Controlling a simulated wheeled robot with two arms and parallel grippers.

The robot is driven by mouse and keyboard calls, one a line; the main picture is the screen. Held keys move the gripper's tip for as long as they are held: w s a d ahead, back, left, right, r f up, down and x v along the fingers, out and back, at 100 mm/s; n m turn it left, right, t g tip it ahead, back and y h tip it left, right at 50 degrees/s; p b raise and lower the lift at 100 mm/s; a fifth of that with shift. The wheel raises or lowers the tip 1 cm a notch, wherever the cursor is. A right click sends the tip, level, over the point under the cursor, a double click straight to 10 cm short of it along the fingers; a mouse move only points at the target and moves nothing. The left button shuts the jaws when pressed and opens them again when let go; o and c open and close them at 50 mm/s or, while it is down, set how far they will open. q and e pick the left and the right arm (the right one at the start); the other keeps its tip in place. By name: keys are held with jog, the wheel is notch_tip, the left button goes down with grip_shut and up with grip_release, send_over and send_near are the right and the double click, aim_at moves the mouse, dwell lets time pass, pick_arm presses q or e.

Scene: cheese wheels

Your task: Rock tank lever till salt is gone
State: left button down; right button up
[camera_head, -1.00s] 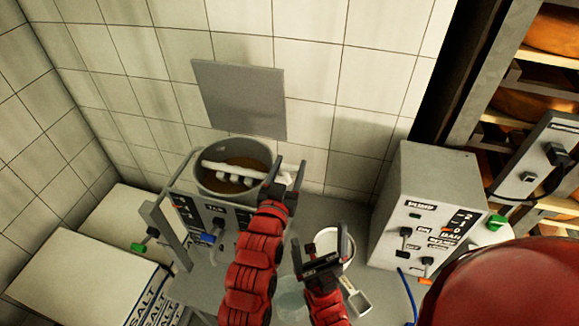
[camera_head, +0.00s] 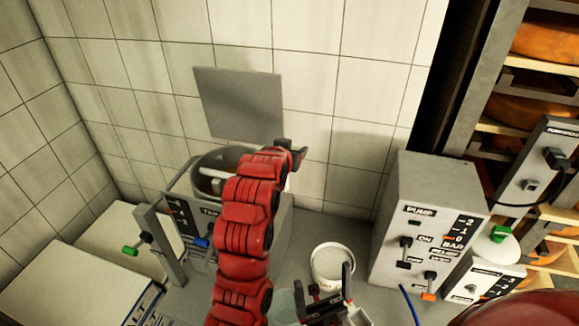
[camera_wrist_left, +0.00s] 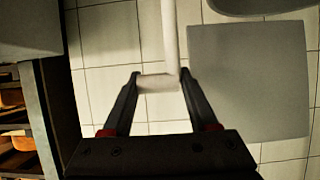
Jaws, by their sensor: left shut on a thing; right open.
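The grey tank (camera_head: 222,152) stands against the tiled wall, with brown liquid partly visible inside. My left arm covers much of it, so I cannot tell whether salt is in it. The lever is white; its shaft (camera_wrist_left: 169,35) comes down from the top of the left wrist view, with a crosswise grip (camera_wrist_left: 158,82) at its end. My left gripper (camera_head: 291,152) is at the tank's right side, shut on that grip; its fingers (camera_wrist_left: 157,88) stand on both sides of it. My right gripper (camera_head: 325,290) is open and empty, low in front of the bucket.
A white bucket (camera_head: 332,248) stands right of the tank. The grey pump box (camera_head: 415,195) with switches is further right, near shelves of cheese wheels (camera_head: 550,38). A grey panel (camera_head: 240,105) is on the wall above the tank. Salt bags (camera_head: 140,303) lie at lower left.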

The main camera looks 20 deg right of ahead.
pick_arm(q)
jog(key=w+d+f+g+y+b, duration=0.1)
jog(key=w+d+g+y+b, duration=0.1)
jog(key=w+d+g+b, duration=0.1)
jog(key=shift+w+d+f+b, duration=0.25)
jog(key=shift+w+d+b, duration=0.1)
jog(key=shift+w+b, duration=0.45)
jog(key=shift+w, duration=0.1)
jog(key=c, duration=0.6)
grip_release()
jog(key=o, duration=0.4)
jog(key=shift+w+d, duration=0.15)
jog(key=shift+d, duration=0.05)
jog(key=shift+c, duration=0.2)
jog(key=shift+a, duration=0.1)
jog(key=shift+a, duration=0.1)
